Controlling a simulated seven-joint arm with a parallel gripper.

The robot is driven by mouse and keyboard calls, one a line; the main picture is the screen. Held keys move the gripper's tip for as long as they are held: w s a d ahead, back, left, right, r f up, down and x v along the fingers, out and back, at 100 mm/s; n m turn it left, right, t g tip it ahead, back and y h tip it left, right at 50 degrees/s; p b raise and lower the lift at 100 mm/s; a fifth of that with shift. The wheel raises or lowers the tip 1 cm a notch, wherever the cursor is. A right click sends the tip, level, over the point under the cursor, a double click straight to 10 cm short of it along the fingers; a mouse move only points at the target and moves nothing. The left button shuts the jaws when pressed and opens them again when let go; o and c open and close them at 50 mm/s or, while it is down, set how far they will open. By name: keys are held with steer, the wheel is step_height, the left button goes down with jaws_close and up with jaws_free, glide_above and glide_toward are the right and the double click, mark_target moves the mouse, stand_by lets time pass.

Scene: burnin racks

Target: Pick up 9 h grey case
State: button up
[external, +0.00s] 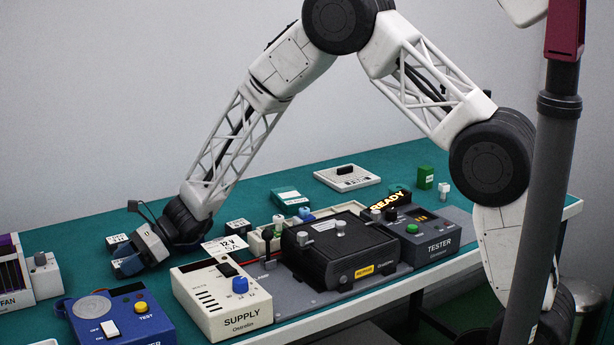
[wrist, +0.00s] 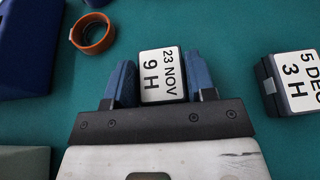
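The 9 h case (wrist: 162,75) shows in the wrist view, with a white label reading 23 NOV 9 H facing up. My gripper (wrist: 160,80) has its two blue fingers on either side of it, left and right. The fingers are very close to its sides; I cannot tell whether they press on it. In the external view my gripper (external: 127,262) is low over the left part of the table. A small case with a white label (external: 117,239) is beside its fingers there, its print too small to read.
A dark grey case labelled 5 DEC 3 H (wrist: 294,80) lies right of my gripper. An orange ring (wrist: 92,33) and a dark blue object (wrist: 25,45) are at the left. The blue tester box (external: 120,318) and the white SUPPLY box (external: 222,295) stand nearer the camera.

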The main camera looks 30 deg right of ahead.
steer(key=c, duration=0.5)
steer(key=shift+o, duration=0.2)
steer(key=shift+r, duration=0.1)
step_height(320, 180, up, 10)
stand_by(0.3)
stand_by(0.4)
